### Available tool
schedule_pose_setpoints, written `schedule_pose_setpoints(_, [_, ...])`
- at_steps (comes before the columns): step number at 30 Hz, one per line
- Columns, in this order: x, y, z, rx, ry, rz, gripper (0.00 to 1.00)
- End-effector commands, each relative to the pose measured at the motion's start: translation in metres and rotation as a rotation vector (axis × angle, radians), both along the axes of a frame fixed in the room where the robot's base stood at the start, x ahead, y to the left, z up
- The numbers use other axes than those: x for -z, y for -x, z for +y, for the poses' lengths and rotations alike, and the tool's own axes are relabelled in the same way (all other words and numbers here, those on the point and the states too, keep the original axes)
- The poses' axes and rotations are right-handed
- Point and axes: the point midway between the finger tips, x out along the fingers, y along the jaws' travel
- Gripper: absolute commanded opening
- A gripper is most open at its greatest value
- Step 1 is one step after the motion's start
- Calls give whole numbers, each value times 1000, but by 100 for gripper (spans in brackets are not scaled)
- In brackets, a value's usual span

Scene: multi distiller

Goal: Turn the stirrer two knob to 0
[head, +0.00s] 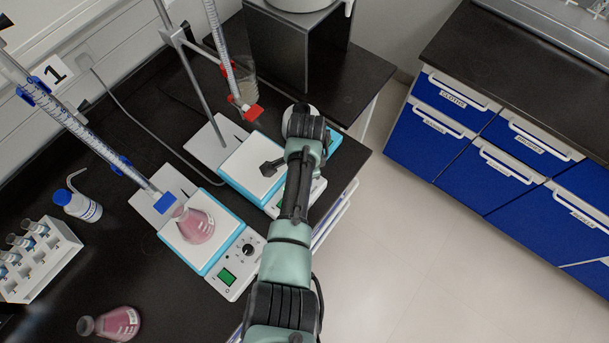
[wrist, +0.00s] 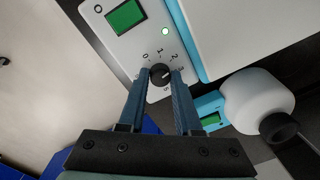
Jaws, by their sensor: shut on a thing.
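In the wrist view, my gripper (wrist: 160,76) has its two blue fingers on either side of the black knob (wrist: 160,74) and is shut on it. In the head view, my arm reaches over the far stirrer (head: 249,168), which has a white plate and blue edge. My arm hides its knob there.
The near stirrer (head: 212,242) carries a flask of pink liquid (head: 194,225) under a burette. Another pink flask (head: 117,323) stands at the front. A white round vessel with a black cap (wrist: 258,98) is close beside my right finger. Open floor lies to the right.

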Motion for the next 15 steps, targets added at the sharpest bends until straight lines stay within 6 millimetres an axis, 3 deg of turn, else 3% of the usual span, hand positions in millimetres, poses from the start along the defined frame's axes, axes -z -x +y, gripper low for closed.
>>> schedule_pose_setpoints(8, [0,0,0,-89,1,0,0])
schedule_pose_setpoints(15, [0,-1,-1,-275,1,-1,0])
